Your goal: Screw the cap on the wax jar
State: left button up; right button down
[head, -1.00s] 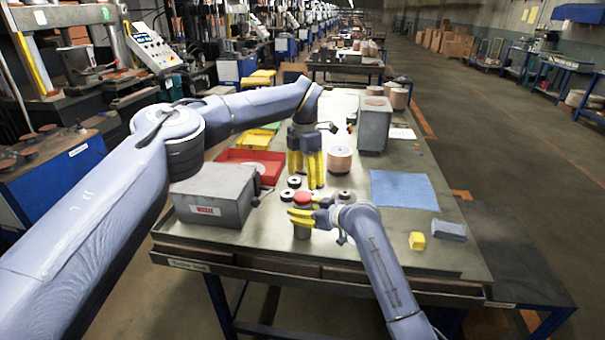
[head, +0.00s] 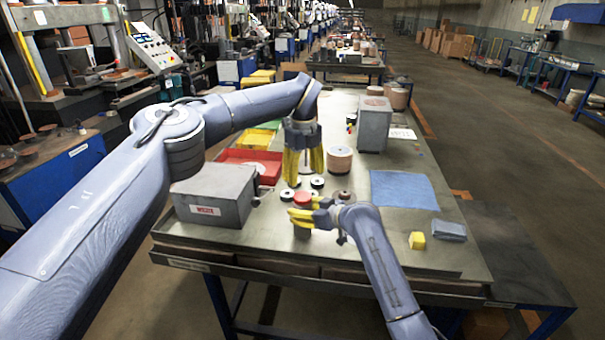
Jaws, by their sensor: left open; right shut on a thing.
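The wax jar (head: 302,233) stands upright near the front middle of the table. A red cap (head: 302,197) sits on its top; I cannot tell how tightly it is seated. My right gripper (head: 299,215) comes in from the right and is shut on the jar just below the red top. Its yellow fingers hide much of the jar. My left gripper (head: 303,184) points down, just behind and above the red cap in the picture. Its yellow fingers are apart, with no cap seen between them.
Small dark-rimmed discs (head: 317,182) lie close around the jar. A grey box (head: 214,195) is at left, with a red tray (head: 268,159) behind. A copper-coloured roll (head: 339,159) stands behind right.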

aim_at(302, 196)
pick_arm(q)
jog(key=n, duration=0.6)
jog(key=shift+a, duration=0.15)
jog(key=n, duration=0.7)
jog(key=shift+s, duration=0.1)
jog(key=shift+f, duration=4)
